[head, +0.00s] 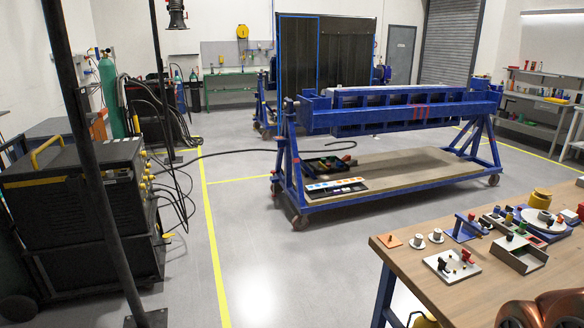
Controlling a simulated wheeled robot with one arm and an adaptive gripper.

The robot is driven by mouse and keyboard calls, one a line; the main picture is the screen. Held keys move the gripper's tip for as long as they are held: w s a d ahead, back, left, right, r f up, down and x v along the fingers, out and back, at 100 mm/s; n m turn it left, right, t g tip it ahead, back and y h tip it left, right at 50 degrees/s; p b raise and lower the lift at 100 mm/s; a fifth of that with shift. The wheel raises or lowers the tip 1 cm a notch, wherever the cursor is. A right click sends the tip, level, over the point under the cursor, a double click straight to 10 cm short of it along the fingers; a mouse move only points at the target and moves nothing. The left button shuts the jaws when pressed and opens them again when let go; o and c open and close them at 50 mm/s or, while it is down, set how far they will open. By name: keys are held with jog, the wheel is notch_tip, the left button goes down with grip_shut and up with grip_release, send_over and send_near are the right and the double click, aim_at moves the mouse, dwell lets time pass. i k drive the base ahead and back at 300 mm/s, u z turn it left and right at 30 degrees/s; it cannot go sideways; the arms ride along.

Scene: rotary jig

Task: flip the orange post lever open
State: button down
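My gripper is not in this view. No lever on an orange post can be made out clearly. A reddish-orange part (580,211) shows at the right edge of the picture, partly cut off. Both are too small to tell whether either carries the lever, or how it is turned.
A blue rotary jig frame (400,111) stands behind. The floor left of the bench is clear.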

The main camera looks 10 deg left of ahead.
aim_at(104, 111)
jog(key=u, duration=0.55)
jog(key=i, duration=1.45)
jog(key=u, duration=1.7)
jog(key=i, duration=0.75)
jog(key=u, duration=0.55)
